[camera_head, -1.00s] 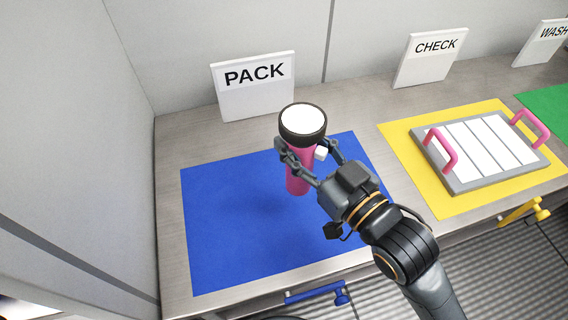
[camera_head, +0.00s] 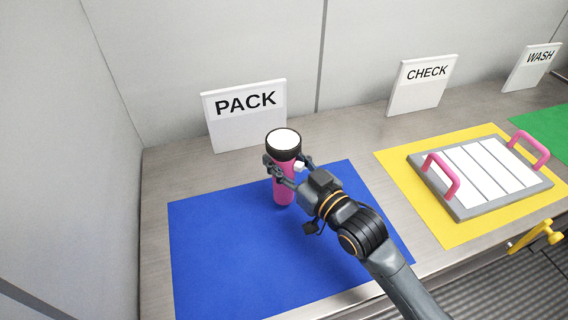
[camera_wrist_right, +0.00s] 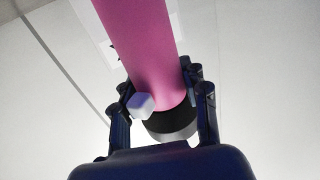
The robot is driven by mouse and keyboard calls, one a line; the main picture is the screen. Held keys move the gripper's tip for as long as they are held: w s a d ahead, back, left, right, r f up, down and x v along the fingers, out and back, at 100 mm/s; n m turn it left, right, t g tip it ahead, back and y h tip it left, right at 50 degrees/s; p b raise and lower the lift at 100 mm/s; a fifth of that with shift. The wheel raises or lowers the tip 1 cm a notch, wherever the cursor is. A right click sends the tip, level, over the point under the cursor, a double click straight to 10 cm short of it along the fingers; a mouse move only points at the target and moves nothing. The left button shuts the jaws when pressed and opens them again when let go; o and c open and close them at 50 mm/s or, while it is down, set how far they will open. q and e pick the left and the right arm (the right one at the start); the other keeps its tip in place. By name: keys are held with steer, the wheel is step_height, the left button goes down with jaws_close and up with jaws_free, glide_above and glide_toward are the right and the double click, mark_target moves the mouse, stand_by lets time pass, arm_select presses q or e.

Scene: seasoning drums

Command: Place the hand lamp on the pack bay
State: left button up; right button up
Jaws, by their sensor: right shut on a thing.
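The hand lamp (camera_head: 284,190) is a pink upright torch with a black head and a white lens facing up. My right gripper (camera_head: 283,170) is shut on it just below the head. In the right wrist view the pink body (camera_wrist_right: 143,45) of the lamp lies between the two fingers (camera_wrist_right: 160,105), with a white button on its side. The pack bay is the blue mat (camera_head: 230,260) in front of the PACK sign (camera_head: 246,115). The lamp is over the back part of the mat; I cannot tell whether its base touches it. My left gripper is not in view.
A yellow mat (camera_head: 395,165) to the right carries a grey tray (camera_head: 470,208) with white slats and pink handles. The CHECK sign (camera_head: 421,85) and WASH sign (camera_head: 532,67) stand behind. A wall closes off the left side. The blue mat's front and left are clear.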

steer(key=shift+f, duration=0.65)
steer(key=shift+f, duration=0.2)
steer(key=o, duration=1.4)
steer(key=shift+s+r, duration=0.1)
steer(key=shift+r, duration=0.1)
steer(key=shift+b+v, duration=0.5)
steer(key=shift+v, duration=5.5)
